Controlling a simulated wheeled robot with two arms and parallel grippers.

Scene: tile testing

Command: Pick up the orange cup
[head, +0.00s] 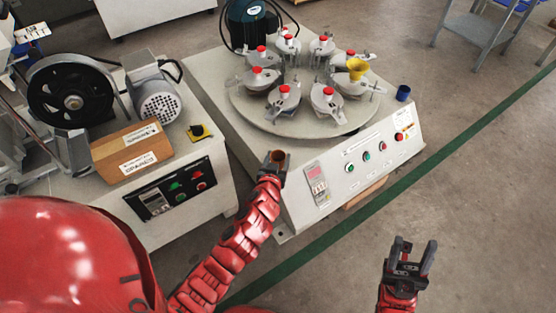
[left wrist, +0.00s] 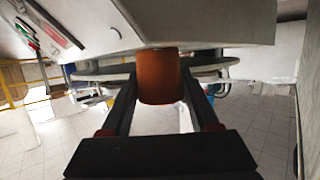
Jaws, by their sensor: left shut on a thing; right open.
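The orange cup (head: 277,157) is small and brown-orange, at the front left corner of the tile tester's top. My left gripper (head: 275,161) is shut on the cup, with a finger on either side of it. In the left wrist view the cup (left wrist: 158,76) sits between the two dark fingers. I cannot tell whether its base touches the machine top. My right gripper (head: 413,258) is open and empty, over the floor at the lower right.
The tester's round turntable (head: 290,124) carries several metal pots with red knobs and a yellow funnel (head: 357,68). A blue cup (head: 403,93) stands at its right corner. The floor (head: 490,190) at right is clear.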

